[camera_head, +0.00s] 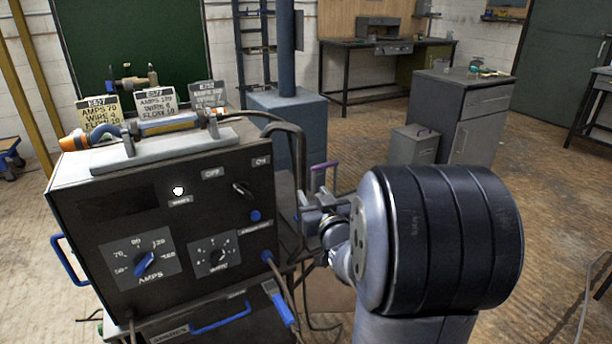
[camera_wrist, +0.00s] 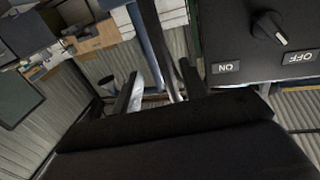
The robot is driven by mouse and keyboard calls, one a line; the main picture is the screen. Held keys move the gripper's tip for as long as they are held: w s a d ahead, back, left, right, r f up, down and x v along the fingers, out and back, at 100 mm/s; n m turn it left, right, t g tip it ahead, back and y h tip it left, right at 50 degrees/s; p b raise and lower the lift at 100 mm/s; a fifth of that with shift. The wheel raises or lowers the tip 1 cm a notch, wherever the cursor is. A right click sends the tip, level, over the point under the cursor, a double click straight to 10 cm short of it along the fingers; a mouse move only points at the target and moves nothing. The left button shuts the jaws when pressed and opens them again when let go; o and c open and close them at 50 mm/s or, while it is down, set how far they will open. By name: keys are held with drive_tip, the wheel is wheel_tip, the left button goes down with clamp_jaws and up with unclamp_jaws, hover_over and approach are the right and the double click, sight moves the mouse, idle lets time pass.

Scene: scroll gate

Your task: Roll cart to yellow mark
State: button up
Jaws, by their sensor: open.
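A black welding machine (camera_head: 160,215) with AMPS dials stands on what looks like a cart, with blue handles (camera_head: 222,316) low at its front. Its panel with the ON and OFF labels also shows upside down in the wrist view (camera_wrist: 255,50). My gripper (camera_head: 316,206) is open, just right of the machine's front panel in the head view. In the wrist view its two fingers (camera_wrist: 157,88) stand apart, with bar-like shapes beyond them; I cannot tell whether any lies between them. A purple-topped bar (camera_head: 325,165) rises behind the gripper. I see no yellow floor mark.
Cables (camera_head: 290,140) hang at the machine's right side. A blue column on a block (camera_head: 288,110) stands behind it. A grey cabinet (camera_head: 462,115) and a workbench (camera_head: 385,45) stand farther back. Brown floor (camera_head: 560,180) is open at the right.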

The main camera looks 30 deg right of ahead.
sight(304, 180)
drive_tip(key=w, duration=0.3)
drive_tip(key=w+d, duration=0.1)
drive_tip(key=w, duration=0.5)
drive_tip(key=shift+w+d, duration=0.2)
drive_tip(key=shift+d, duration=0.05)
drive_tip(key=shift+c, duration=0.4)
clamp_jaws()
